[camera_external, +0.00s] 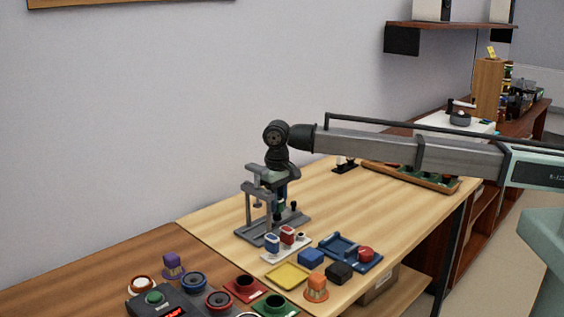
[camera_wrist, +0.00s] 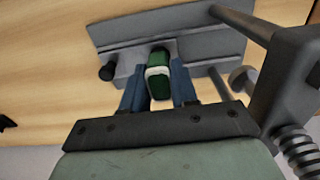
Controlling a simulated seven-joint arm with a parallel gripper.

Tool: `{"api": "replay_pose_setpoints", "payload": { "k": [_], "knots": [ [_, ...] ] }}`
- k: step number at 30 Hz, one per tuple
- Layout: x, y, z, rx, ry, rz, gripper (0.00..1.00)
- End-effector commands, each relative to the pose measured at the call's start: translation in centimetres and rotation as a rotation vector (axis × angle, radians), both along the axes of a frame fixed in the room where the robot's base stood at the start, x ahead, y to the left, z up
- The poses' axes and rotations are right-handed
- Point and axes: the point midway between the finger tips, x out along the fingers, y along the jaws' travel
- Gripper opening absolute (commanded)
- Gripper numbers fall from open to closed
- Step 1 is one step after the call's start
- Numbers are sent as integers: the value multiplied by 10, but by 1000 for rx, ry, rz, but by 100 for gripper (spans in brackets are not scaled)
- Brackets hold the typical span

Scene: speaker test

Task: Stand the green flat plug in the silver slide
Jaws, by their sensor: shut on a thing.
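The green flat plug (camera_wrist: 159,62), with a white band around it, is between the two blue fingers of my gripper (camera_wrist: 157,85), which is shut on it. The silver slide appears as a grey metal fixture (camera_external: 300,217) with a flat base, posts and a top bracket; its ridged base also shows in the wrist view (camera_wrist: 215,43). My gripper (camera_external: 281,195) is low over the right part of this base. The plug's far end overlaps the base in the wrist view. I cannot tell whether it touches the base or hangs just above it.
The fixture's post and bracket (camera_wrist: 285,75) stand close to the right of my gripper in the wrist view. A black knob (camera_wrist: 107,72) is to the left. A white tray with blue and red pieces (camera_external: 275,254) and a yellow dish (camera_external: 288,277) lie in front.

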Motion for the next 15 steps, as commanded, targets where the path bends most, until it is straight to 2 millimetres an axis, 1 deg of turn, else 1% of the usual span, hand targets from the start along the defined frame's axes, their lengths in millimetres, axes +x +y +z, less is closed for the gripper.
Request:
{"api": "replay_pose_setpoints", "payload": {
  "k": [15],
  "knots": [
    [0, 0, -4, 0, 0, 0, 1]
  ]
}}
